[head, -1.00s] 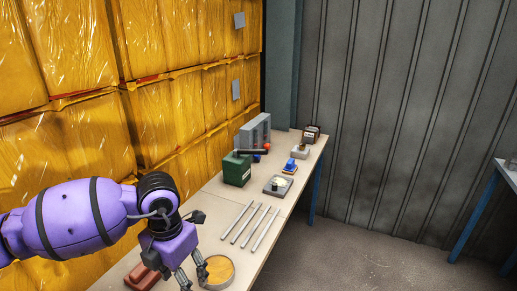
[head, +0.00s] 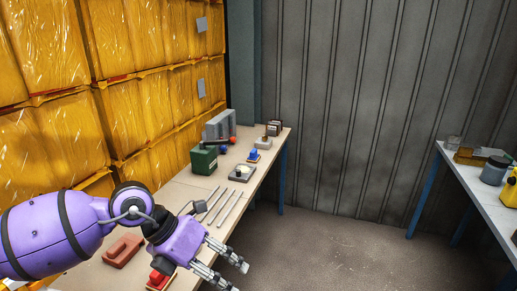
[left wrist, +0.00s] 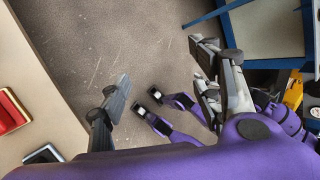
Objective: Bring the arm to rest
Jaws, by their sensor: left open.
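My left arm comes in from the left over the workbench (head: 185,190). Its gripper (head: 239,278) is open and empty, with its fingers pointing down to the right, beyond the bench's front edge in the head view. A yellow jerry can (head: 511,188) stands on the right-hand table, cut off by the picture edge.
The bench holds a green box (head: 203,159), metal rods (head: 229,209), a red-brown block (head: 123,251) and a red item (head: 158,277) near my gripper. Wrapped yellow stacks (head: 60,150) stand behind. A right-hand table (head: 468,188) lies across clear floor (head: 345,245).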

